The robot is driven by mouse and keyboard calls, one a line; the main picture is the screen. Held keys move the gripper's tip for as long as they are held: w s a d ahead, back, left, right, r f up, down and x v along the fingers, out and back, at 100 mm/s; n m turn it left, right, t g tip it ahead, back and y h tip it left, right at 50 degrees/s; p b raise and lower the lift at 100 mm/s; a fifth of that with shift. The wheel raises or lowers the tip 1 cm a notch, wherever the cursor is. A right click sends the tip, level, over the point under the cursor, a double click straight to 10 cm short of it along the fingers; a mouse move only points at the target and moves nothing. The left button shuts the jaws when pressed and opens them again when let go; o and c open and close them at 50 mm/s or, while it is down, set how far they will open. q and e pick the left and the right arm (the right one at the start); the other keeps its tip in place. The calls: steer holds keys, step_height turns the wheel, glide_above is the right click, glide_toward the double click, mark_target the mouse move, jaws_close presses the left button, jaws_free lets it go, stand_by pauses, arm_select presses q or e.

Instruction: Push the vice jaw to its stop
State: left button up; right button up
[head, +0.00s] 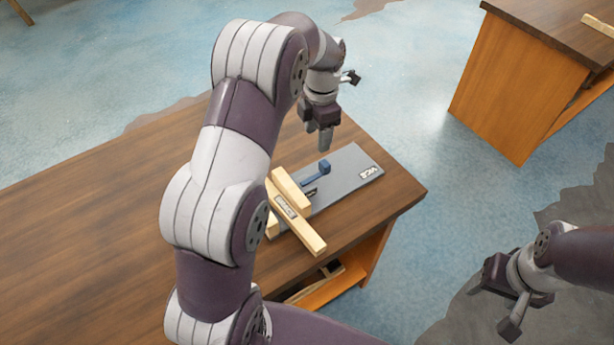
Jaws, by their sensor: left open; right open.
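The vice lies on the wooden table (375,222), right of my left arm. It has a grey base plate (345,192) with a label at its right end. A pale wooden block (290,190) stands across the plate, and a longer wooden bar (302,228) with a label lies in front of it. I cannot tell which piece is the moving jaw; my arm hides their left part. A blue handle (318,173) sits on the plate right of the block. My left gripper (323,140) is open, pointing down, above and behind the handle. My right gripper (500,308) is open and empty, away from the table.
My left arm covers much of the table's middle. The table top at left is bare. An open shelf (325,283) shows under the table's front edge. A second wooden table (520,85) stands at the upper right, with blue floor (415,150) between.

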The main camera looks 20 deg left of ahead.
mark_target(322, 165)
arm_select(q)
steer(key=shift+n, duration=0.8)
steer(key=f+b, duration=0.1)
steer(key=d+f, duration=0.1)
steer(key=w+f+b, duration=0.1)
steer(key=shift+w+d+f+b, duration=0.1)
steer(key=shift+d+f+b, duration=0.15)
steer(key=shift+d+b, duration=0.15)
steer(key=f, duration=0.1)
steer(key=f+p, duration=0.1)
steer(key=f, duration=0.3)
steer(key=shift+s+a+f+p, duration=0.1)
steer(key=shift+s+a+p, duration=0.2)
steer(key=shift+s+a, duration=0.1)
step_height(322, 165, down, 3)
steer(key=shift+w+d, duration=0.15)
steer(key=shift+w+f, duration=0.1)
steer(key=shift+f, duration=0.4)
arm_select(e)
steer(key=shift+w+d+f, duration=0.1)
steer(key=shift+f, duration=0.5)
